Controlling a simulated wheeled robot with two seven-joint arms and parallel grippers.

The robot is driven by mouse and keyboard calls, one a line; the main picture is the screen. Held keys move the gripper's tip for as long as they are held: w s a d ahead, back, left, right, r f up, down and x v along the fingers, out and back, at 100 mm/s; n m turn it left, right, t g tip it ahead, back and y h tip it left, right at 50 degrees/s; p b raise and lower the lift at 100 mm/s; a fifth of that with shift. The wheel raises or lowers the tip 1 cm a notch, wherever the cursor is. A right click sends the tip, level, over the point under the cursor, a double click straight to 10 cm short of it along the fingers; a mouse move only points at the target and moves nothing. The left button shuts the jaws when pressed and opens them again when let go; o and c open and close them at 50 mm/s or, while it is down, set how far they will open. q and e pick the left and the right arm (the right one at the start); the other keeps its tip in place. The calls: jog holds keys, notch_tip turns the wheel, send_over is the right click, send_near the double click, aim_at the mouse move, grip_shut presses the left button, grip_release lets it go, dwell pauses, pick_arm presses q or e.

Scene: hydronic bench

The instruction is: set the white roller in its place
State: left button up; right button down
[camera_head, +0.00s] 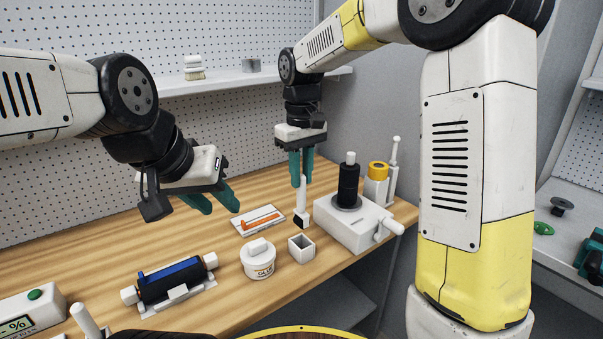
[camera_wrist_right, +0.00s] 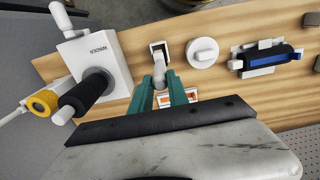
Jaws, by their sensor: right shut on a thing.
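The white roller (camera_head: 302,191) appears to be the slim white-handled tool with a dark lower end, upright under my right gripper. My right gripper (camera_head: 301,181) points down and is shut on its upper part. In the right wrist view the white roller (camera_wrist_right: 159,68) shows between the green fingertips, close to a small square white holder (camera_wrist_right: 153,47). In the head view this open-topped holder (camera_head: 301,256) stands in front of the tool, apart from it. Whether the tool touches the table is unclear. My left gripper (camera_head: 213,204) is open and empty above the table at the left.
A winder box (camera_head: 346,228) with a black roll stands right of the tool, a yellow roll (camera_head: 377,170) behind it. A glue pot (camera_head: 258,263) is left of the holder. An orange-marked plate (camera_head: 246,222) lies behind. A black and blue roller (camera_head: 171,278) rests on a stand.

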jog(key=shift+r, duration=0.1)
send_over(301, 212)
jog(key=w, duration=0.1)
jog(key=shift+w+f, duration=0.1)
jog(key=shift+f, duration=2.25)
jog(key=shift+f, duration=2.95)
jog(key=c, duration=1.2)
grip_release()
